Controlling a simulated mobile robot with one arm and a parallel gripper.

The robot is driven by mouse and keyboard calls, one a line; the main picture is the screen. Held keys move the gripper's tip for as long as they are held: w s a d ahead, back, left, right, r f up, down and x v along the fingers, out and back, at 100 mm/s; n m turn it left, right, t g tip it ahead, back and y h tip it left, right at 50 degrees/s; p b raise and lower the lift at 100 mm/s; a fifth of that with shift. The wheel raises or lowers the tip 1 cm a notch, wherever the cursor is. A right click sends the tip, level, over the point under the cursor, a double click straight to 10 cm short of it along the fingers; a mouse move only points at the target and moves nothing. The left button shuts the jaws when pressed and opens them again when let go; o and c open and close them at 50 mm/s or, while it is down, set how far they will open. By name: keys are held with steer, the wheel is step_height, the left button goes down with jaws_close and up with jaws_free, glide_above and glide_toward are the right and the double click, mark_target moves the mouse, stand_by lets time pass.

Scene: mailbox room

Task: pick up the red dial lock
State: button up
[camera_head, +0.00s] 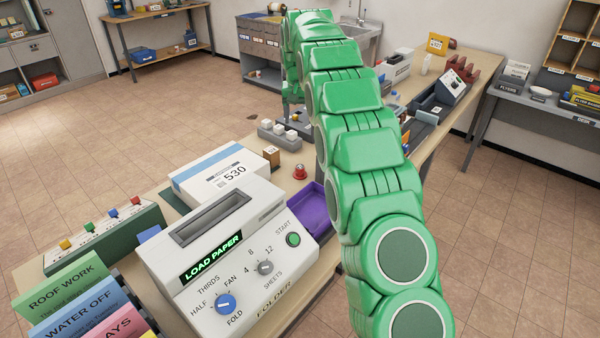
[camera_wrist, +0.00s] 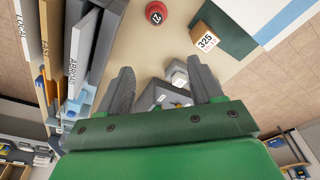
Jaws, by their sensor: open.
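The red dial lock (camera_head: 299,172) sits on the wooden bench, just behind the purple tray in the head view. In the wrist view the red lock (camera_wrist: 156,13) shows its round numbered face at the top edge. My gripper (camera_wrist: 163,82) is open, with its two grey fingers apart and the lock beyond their tips, not touching. Between the fingers are bare bench and part of a grey holder with white blocks. In the head view my arm hides much of the bench, and the fingers are hard to make out.
A wooden block marked 325 (camera_wrist: 205,38) stands near the lock. The grey holder with white cubes (camera_head: 285,134) is behind it. The folder machine (camera_head: 250,215), white 530 box (camera_head: 222,172) and purple tray (camera_head: 315,208) crowd the front. Upright sorter dividers (camera_wrist: 75,50) stand left in the wrist view.

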glide_above(300, 166)
steer(key=s, duration=0.1)
steer(key=f, duration=1.2)
steer(key=shift+a+f, duration=0.2)
steer(key=shift+f, duration=0.15)
steer(key=shift+w+d+f, duration=0.1)
steer(key=shift+w+f, duration=0.05)
steer(key=shift+f, duration=1.2)
steer(key=shift+w+d+f, duration=0.1)
steer(key=shift+w+f, duration=0.05)
steer(key=shift+f, duration=1.25)
steer(key=shift+w+f, duration=0.15)
steer(key=shift+f, duration=1.2)
steer(key=c, duration=1.1)
steer(key=shift+c, duration=0.4)
steer(key=shift+r, duration=0.15)
